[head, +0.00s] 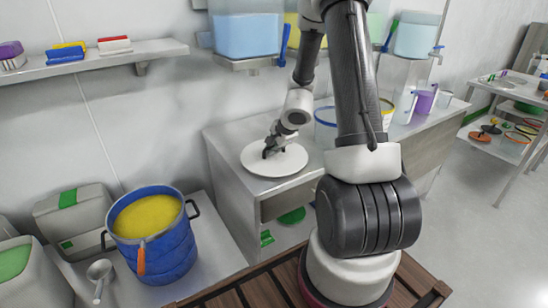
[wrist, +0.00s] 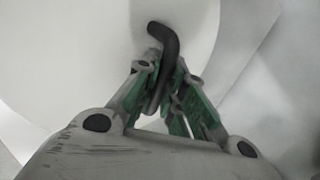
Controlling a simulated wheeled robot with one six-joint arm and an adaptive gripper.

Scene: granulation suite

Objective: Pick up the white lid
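The white lid (head: 258,163) is a flat round disc on the left end of the metal bench in the head view. I cannot tell any gap beneath it. My gripper (head: 271,150) is over its middle, pointing down. In the wrist view the lid (wrist: 75,50) fills much of the upper left, and its black bent handle (wrist: 165,42) rises between my fingers. My gripper (wrist: 165,75) has its green-padded fingers drawn in on both sides of the handle, seemingly touching it. The handle's lower part is partly hidden by the fingers.
A blue pot (head: 170,255) of yellow material stands on a lower surface at left, with a metal scoop (head: 99,272) beside it. A blue-rimmed container (head: 325,122) stands right of the lid.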

